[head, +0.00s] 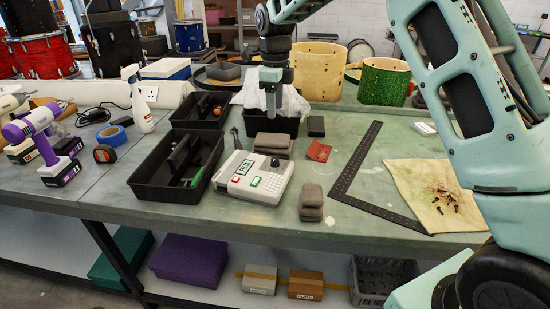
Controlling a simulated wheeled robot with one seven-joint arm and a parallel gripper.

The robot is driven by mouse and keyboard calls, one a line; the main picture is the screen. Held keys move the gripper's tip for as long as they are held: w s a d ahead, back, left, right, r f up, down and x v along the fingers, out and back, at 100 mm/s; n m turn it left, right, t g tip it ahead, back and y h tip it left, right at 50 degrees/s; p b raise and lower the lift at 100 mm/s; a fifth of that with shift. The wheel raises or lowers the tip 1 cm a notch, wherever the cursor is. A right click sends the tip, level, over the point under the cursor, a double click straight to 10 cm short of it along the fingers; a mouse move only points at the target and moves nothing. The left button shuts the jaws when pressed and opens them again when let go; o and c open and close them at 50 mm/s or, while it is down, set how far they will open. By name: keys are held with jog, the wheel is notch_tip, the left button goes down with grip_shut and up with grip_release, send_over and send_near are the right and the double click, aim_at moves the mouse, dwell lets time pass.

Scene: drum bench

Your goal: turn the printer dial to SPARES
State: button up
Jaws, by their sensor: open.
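The printer (252,180) is a white box with a small green display, a red button, a green button and a light keypad. It sits on the bench in the middle of the head view. A small dark knob (275,162) on its top, toward the back right, looks like the dial; its setting is too small to read. My gripper (271,112) hangs pointing down, above and behind the printer, in front of a dark bin with white plastic in it. It is open, holds nothing, and is apart from the printer.
A black tote (165,186) stands close left of the printer. Grey blocks (312,198) lie close on its right, and more (273,142) lie behind it. A black metal square (350,170) and a tan cloth (436,192) lie farther right. The bench front before the printer is clear.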

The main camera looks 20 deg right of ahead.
aim_at(275, 159)
notch_tip(275, 159, down, 17)
jog(key=p, duration=0.2)
jog(key=shift+p, duration=0.3)
jog(key=c, duration=1)
